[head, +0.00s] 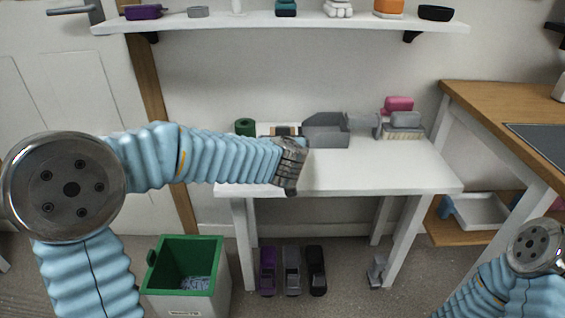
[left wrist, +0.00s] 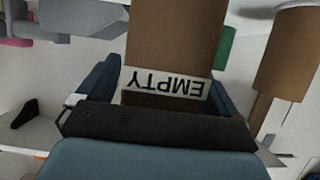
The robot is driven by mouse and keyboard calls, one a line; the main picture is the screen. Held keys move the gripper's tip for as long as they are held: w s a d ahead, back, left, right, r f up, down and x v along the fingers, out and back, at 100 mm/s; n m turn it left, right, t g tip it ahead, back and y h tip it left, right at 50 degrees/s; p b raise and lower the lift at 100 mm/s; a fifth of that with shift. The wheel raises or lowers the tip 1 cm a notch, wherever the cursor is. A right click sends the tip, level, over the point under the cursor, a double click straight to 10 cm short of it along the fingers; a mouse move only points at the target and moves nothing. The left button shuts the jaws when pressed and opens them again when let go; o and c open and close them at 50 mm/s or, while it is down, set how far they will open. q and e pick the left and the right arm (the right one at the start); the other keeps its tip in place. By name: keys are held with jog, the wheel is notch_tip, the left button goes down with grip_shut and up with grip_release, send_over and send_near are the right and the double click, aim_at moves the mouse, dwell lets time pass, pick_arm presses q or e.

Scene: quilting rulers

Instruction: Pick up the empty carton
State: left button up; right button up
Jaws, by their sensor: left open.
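The carton (left wrist: 178,40) is brown with a white label (left wrist: 165,83) reading EMPTY, upside down in the left wrist view. My left gripper (left wrist: 165,78) is open, with a dark blue finger on each side of the carton. I cannot tell whether the fingers touch it. In the head view my left gripper (head: 291,165) is over the white table, and my arm and gripper hide much of what lies there. A small brown and dark patch (head: 285,131) shows just behind it; I cannot tell if this is the carton. My right gripper is out of view.
Another brown object (left wrist: 287,55) stands beside the carton. On the white table (head: 375,175) are a green roll (head: 245,127), a grey bin (head: 325,131) and a brush (head: 402,131) with grey and pink items. The table's front right is clear. A green-rimmed bin (head: 187,247) stands on the floor.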

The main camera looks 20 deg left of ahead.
pick_arm(q)
jog(key=c, duration=1.1)
jog(key=shift+o, duration=0.2)
jog(key=shift+r, duration=0.15)
jog(key=shift+r, duration=0.35)
notch_tip(320, 180, up, 2)
jog(key=shift+r+p, duration=0.15)
jog(key=shift+p, duration=0.7)
jog(key=s+r, duration=0.1)
jog(key=r, duration=0.1)
jog(key=s+r+p, duration=0.2)
jog(key=s+r, duration=0.1)
jog(key=shift+a+r, duration=0.3)
jog(key=s+a+r+p, duration=0.1)
jog(key=s+r, duration=0.3)
jog(key=s, duration=0.6)
jog(key=shift+a+p, duration=0.15)
jog(key=shift+p, duration=0.55)
